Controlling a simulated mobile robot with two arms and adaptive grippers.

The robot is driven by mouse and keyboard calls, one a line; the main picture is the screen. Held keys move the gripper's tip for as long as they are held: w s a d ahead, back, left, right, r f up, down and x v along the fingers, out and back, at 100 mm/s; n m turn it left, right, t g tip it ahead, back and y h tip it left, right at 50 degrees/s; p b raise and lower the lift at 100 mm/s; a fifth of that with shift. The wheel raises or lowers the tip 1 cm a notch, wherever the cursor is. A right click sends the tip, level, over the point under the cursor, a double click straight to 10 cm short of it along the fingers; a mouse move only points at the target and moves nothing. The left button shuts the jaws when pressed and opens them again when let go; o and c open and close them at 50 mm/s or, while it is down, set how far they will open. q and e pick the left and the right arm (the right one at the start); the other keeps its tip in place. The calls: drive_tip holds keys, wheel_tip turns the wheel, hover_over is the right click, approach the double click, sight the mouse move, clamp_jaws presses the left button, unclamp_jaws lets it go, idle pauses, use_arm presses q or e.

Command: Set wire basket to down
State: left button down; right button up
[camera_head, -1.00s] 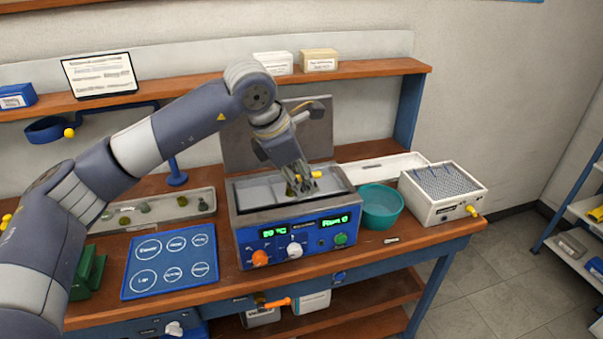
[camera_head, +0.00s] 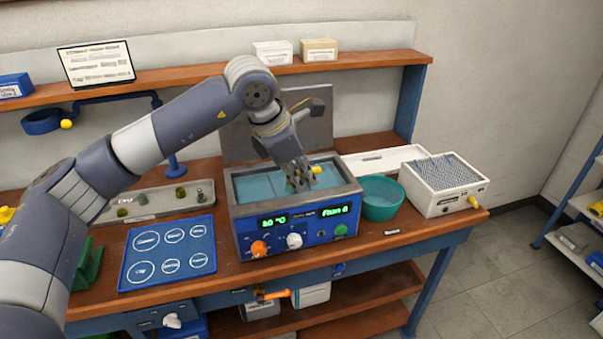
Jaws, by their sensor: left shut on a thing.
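The blue-fronted bath (camera_head: 297,231) stands on the bench with its tank open and teal liquid (camera_head: 258,185) showing inside. My left gripper (camera_head: 303,184) reaches down into the right part of the tank. It is shut on a small piece there, with yellow (camera_head: 316,170) showing beside the fingers, which looks like the wire basket's handle. The basket's mesh is not clearly visible; the fingers and the liquid hide it. My right gripper is not in view.
A teal bowl (camera_head: 381,199) and a white box with a pin-covered top (camera_head: 443,178) stand right of the bath. A blue mat with circles (camera_head: 170,252) and a tray of small parts (camera_head: 155,204) lie left. The raised lid (camera_head: 235,143) stands behind the tank.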

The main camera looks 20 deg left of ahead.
use_arm(q)
wheel_tip(320, 180, down, 5)
drive_tip(key=b, duration=0.3)
drive_tip(key=shift+r+b, duration=0.1)
drive_tip(key=shift+b, duration=0.2)
drive_tip(key=c, duration=1.7)
unclamp_jaws()
drive_tip(key=shift+o, duration=0.5)
drive_tip(key=shift+a, duration=0.1)
